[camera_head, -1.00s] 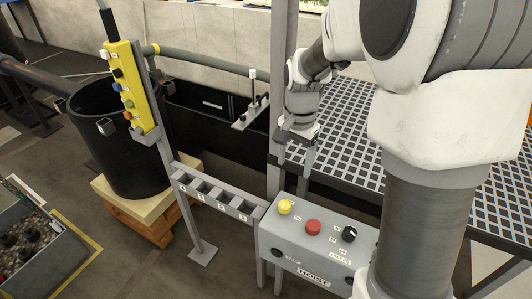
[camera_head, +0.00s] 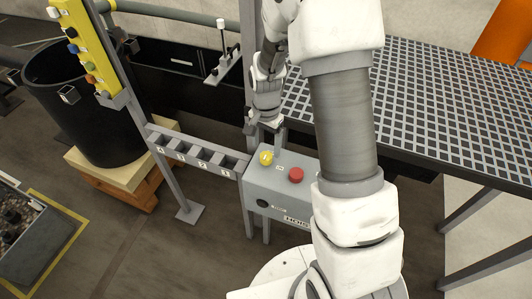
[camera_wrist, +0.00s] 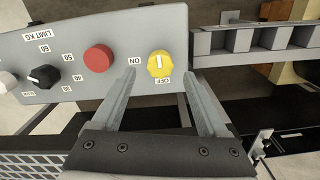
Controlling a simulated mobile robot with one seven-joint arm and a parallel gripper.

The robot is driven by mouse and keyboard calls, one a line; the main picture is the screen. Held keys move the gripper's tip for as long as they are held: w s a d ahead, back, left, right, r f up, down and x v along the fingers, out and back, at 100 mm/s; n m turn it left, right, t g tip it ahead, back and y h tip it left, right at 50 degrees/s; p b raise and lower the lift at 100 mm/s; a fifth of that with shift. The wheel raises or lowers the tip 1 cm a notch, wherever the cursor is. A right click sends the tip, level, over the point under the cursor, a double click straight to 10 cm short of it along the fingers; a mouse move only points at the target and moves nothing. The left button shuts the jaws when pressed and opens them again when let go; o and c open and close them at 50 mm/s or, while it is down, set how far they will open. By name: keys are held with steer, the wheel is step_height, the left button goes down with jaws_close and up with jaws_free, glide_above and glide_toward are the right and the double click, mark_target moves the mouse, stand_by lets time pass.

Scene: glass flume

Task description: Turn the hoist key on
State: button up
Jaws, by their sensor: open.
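The hoist key is a round yellow knob (camera_wrist: 160,63) on the grey hoist control box (camera_wrist: 75,30), and it also shows in the head view (camera_head: 265,158). Its white mark runs up and down in the wrist view, in line with the OFF label below it; the ON label is to its left. My gripper (camera_wrist: 159,77) is open and empty, with its fingers pointing toward the box. In the wrist view the fingertips lie left and right of the knob, apparently short of it. In the head view my gripper (camera_head: 265,131) is just above and behind the knob.
A red button (camera_wrist: 98,58) and a black limit dial (camera_wrist: 42,76) sit beside the key. A slotted grey rack (camera_head: 198,155) joins the box's left side. A yellow pendant (camera_head: 83,45) hangs on a post. A grated platform (camera_head: 440,95) lies behind my arm.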

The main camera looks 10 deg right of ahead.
mark_target(266, 155)
steer(key=shift+f, duration=2.05)
jaws_close()
